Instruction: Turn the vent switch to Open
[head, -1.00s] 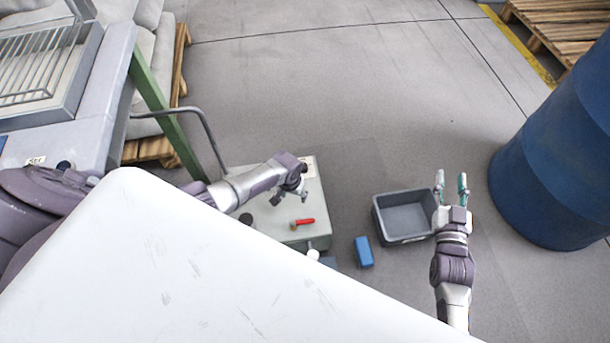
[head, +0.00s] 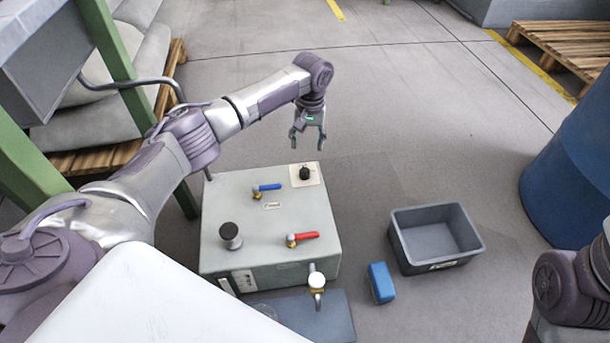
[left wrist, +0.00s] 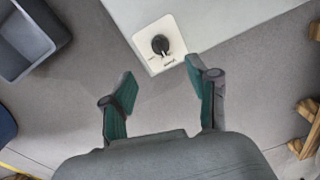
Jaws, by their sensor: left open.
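The vent switch is a black knob (head: 305,173) on a white plate at the far right corner of the pale grey box's top (head: 235,200). In the left wrist view the knob (left wrist: 161,44) sits ahead of the fingers, with small labels beside it too small to read. My left gripper (head: 308,139) is open and empty, pointing down beyond the switch in the head view. In the left wrist view its teal-padded fingers (left wrist: 161,76) are spread apart and do not touch the knob. My right gripper is out of view; only its arm shows at lower right.
The box top also carries a blue-handled valve (head: 268,188), a red-handled valve (head: 305,236) and a black round cap (head: 230,235). A grey bin (head: 405,245), a blue block (head: 381,283) and a blue drum (head: 570,180) stand to the right. Floor beyond the box is clear.

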